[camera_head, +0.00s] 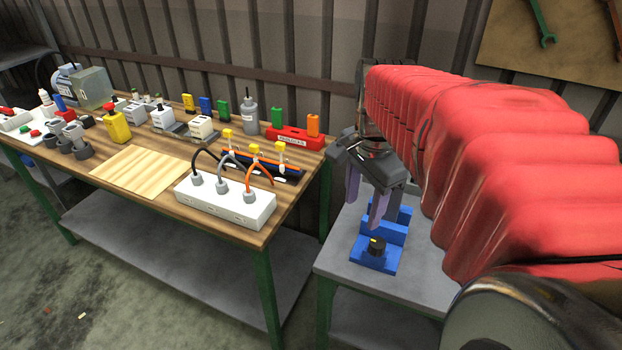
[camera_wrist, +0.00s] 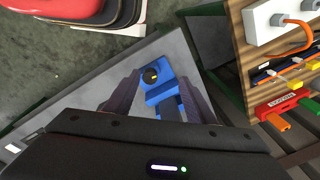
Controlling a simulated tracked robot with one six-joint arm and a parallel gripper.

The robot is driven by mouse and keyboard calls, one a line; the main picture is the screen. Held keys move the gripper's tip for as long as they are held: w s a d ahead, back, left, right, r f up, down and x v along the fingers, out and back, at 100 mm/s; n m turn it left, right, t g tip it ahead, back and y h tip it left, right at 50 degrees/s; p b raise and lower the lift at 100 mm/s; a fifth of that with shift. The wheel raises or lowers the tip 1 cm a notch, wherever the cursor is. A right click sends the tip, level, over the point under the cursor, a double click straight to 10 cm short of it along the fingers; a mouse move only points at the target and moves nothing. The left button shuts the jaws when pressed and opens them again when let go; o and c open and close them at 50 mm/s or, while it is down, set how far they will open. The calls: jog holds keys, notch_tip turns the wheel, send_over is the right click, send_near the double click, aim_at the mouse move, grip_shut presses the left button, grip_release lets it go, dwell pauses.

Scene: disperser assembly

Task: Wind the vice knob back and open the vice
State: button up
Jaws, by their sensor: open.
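The blue vice (camera_head: 377,254) stands on the small grey table to the right of the wooden workbench. The gripper body hides the near part of the vice in that view. I cannot tell how wide the vice jaws stand.
The grey table (camera_head: 340,262) has bare room around the vice. The wooden workbench (camera_head: 236,233) at left holds a white socket block (camera_head: 228,206) with cables, a red rack (camera_head: 296,138) and several bottles and small parts. A wall stands close behind.

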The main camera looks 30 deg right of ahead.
aim_at(377, 243)
jog(key=d+m, duration=0.1)
jog(key=d, duration=0.1)
jog(key=d+m, duration=0.2)
jog(key=d+m+g, duration=0.1)
jog(key=m, duration=0.1)
jog(key=shift+s+d+f+y, duration=0.25)
jog(key=shift+d+f+y, duration=0.05)
jog(key=shift+d, duration=0.1)
jog(key=shift+f, duration=0.15)
notch_tip(377, 243, down, 14)
jog(key=shift+r, duration=0.2)
